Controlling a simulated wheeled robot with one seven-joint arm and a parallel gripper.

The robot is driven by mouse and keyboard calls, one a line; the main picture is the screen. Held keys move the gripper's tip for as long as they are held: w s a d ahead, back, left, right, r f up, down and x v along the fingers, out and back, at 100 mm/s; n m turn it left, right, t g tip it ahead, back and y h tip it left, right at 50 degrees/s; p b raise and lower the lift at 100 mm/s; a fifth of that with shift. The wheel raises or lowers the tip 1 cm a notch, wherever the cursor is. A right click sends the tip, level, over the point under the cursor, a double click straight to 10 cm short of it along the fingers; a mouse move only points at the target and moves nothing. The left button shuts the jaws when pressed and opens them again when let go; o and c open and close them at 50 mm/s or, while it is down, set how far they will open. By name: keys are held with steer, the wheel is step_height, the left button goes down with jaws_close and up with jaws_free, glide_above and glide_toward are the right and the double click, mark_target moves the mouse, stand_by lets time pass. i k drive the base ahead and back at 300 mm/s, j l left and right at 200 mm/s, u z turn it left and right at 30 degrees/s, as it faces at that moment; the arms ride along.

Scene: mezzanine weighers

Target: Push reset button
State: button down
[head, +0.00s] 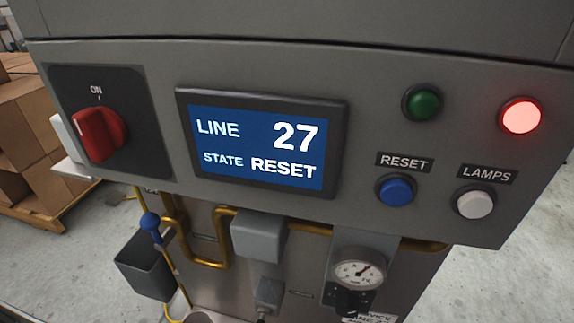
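The blue reset button (396,191) sits on the grey control panel (370,70), right of the display and directly under a dark label (404,162) reading RESET. Nothing covers it. The display (262,145) shows LINE 27 and STATE RESET in white on blue. A white LAMPS button (474,202) is to the right of the blue one. My gripper is not in this view.
A red lamp (521,117) glows at right; a green lamp (423,103) looks unlit. Cartons (30,125) stand left.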

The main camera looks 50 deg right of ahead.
mark_target(393, 192)
steer(key=k+l+u, duration=0.3)
steer(key=k+u, duration=0.15)
steer(key=k, duration=0.25)
steer(key=k+u, duration=0.5)
steer(key=k, duration=0.2)
